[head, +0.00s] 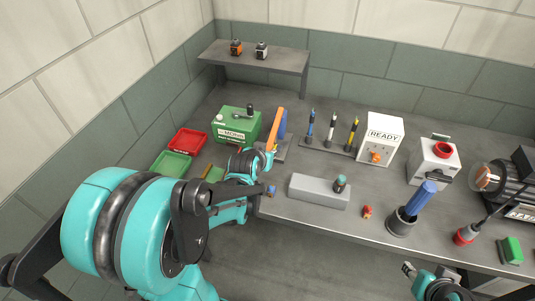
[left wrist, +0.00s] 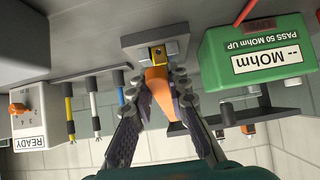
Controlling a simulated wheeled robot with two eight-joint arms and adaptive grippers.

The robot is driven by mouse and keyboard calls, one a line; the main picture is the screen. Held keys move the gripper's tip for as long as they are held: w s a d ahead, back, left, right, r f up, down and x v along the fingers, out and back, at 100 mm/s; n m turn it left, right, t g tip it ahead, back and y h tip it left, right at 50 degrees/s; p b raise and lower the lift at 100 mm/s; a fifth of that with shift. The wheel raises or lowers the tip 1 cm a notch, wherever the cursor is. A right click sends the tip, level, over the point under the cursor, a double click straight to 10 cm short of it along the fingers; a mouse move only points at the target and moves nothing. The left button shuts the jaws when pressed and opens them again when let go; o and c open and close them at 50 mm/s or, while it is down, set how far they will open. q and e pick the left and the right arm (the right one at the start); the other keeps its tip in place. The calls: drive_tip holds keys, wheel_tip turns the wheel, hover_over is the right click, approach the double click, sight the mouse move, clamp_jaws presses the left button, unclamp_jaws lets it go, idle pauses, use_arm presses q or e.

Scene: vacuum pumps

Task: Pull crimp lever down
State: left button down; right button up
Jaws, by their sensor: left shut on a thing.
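In the left wrist view the orange lever (left wrist: 157,88) lies between my two dark fingers. A small yellow block (left wrist: 158,52) and the plate (left wrist: 136,40) are just beyond it. My left gripper (left wrist: 159,80) is shut on the lever. In the head view the left gripper (head: 265,156) is at the lever's lower part, partly hidden by its own wrist. My right gripper (head: 408,270) shows at the bottom edge, its fingers unclear.
A green MOhm meter (head: 236,126) stands left of the lever, with red (head: 188,141) and green (head: 171,164) trays nearby. A grey block (head: 318,192) lies in front.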

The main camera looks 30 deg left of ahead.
use_arm(q)
drive_tip(key=shift+f, duration=0.15)
drive_tip(key=c, duration=1.4)
unclamp_jaws()
drive_tip(key=shift+c, duration=0.2)
drive_tip(key=v, duration=1.2)
drive_tip(key=s+d+f+m+g+h, duration=0.2)
drive_tip(key=s+d, duration=0.6)
drive_tip(key=d, duration=0.4)
drive_tip(key=shift+s+d+f+m+g+h, duration=0.3)
drive_tip(key=shift+s+d+f+m+g, duration=0.1)
drive_tip(key=shift+f+g, duration=0.25)
